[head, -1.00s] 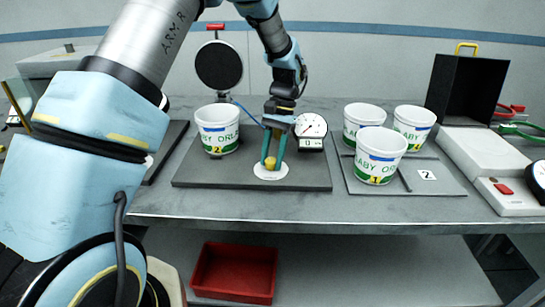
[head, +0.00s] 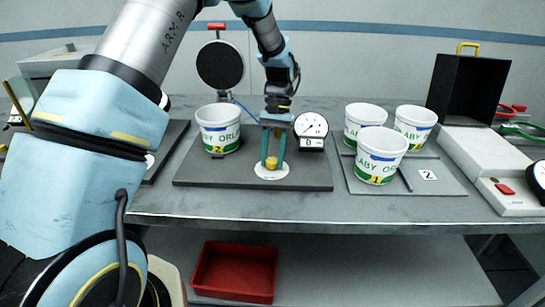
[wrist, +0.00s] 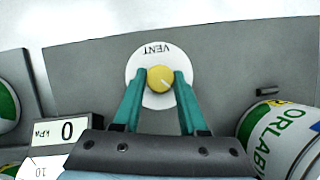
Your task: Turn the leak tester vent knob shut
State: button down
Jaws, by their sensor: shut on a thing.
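The vent knob (head: 271,163) is small and yellow, on a round white plate (head: 284,173) at the front of the dark leak tester base (head: 210,174). My gripper (head: 272,158) points down over the plate. In the wrist view its teal fingers (wrist: 160,82) stand on either side of the knob, shut on it. The gauge (head: 311,126) stands behind to the right; its display (wrist: 67,130) reads 0 kPa.
A printed cup (head: 218,130) stands on the base left of my gripper, near a round black disc (head: 220,65) on a post. Several more cups, one of them in front (head: 380,155), stand on a grey mat (head: 440,187) to the right. A red bin (head: 235,272) sits below.

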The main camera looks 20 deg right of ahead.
jog(key=shift+c, duration=2.2)
grip_release()
jog(key=b+v, duration=0.3)
jog(key=v, duration=0.7)
jog(key=shift+d+r, duration=0.2)
jog(key=shift+r, duration=0.15)
jog(key=shift+w+a, duration=0.1)
jog(key=shift+a, duration=0.05)
jog(key=w+a+f+n+t+h, duration=0.1)
jog(key=a+n+t+h, duration=0.15)
jog(key=a, duration=1.55)
jog(key=s+a+f+n+t, duration=0.1)
jog(key=s+a+n, duration=0.1)
jog(key=s+a, duration=0.2)
jog(key=s+a+f+n+t, duration=0.1)
jog(key=s+a, duration=0.3)
jog(key=a, duration=0.7)
jog(key=shift+s+f+n+t, duration=0.35)
jog(key=shift+f+n, duration=0.1)
jog(key=shift+f, duration=0.25)
